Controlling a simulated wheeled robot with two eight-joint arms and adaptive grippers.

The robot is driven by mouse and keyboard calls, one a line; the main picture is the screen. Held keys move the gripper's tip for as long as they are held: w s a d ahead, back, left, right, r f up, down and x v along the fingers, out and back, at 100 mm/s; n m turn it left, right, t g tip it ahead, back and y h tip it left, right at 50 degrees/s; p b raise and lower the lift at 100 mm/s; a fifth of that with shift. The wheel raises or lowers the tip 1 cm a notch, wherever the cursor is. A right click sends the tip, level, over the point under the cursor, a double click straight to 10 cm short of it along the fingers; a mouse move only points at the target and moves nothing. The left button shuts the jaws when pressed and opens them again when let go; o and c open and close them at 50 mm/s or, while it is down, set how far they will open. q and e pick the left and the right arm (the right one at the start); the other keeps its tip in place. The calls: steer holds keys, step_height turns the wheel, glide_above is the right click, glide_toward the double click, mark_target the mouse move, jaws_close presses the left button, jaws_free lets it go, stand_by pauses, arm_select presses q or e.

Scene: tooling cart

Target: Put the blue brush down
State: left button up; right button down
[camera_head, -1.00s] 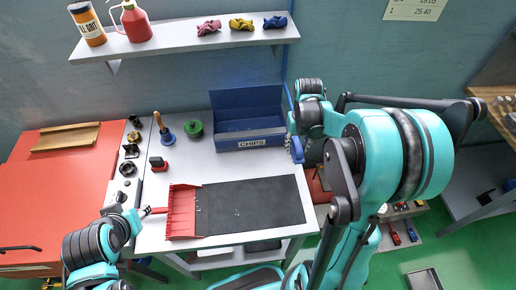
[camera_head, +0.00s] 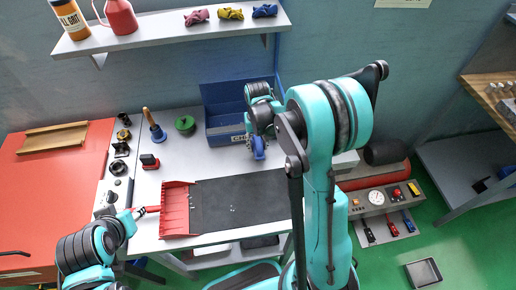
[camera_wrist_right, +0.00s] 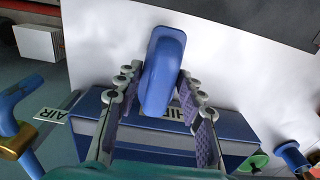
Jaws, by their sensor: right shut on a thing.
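The blue brush (camera_head: 259,147) is in my right gripper (camera_head: 259,130), beside the right front of the blue CHIPS bin (camera_head: 224,92). In the right wrist view, the blue brush (camera_wrist_right: 163,72) sits between the two fingers of the right gripper (camera_wrist_right: 160,95), over the pale bench top. Its bristles are mostly hidden. My left gripper (camera_head: 138,213) is at the handle of the red dustpan (camera_head: 176,210); its finger closure is too small to tell. The dustpan lies against the left edge of the dark mat (camera_head: 240,202).
Several small white bits lie on the mat. A wooden-handled blue bell-shaped tool (camera_head: 154,127), a green spool (camera_head: 186,124) and a red-topped block (camera_head: 149,161) stand on the left of the bench. A shelf (camera_head: 170,32) hangs above. The mat is otherwise clear.

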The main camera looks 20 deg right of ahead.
step_height(320, 180, down, 2)
steer(key=shift+w+f, duration=0.1)
steer(key=shift+f, duration=0.05)
steer(key=shift+f+b, duration=0.2)
steer(key=shift+b, duration=0.2)
steer(key=c, duration=1)
jaws_free()
steer(key=shift+o, duration=0.2)
steer(key=shift+r, duration=0.1)
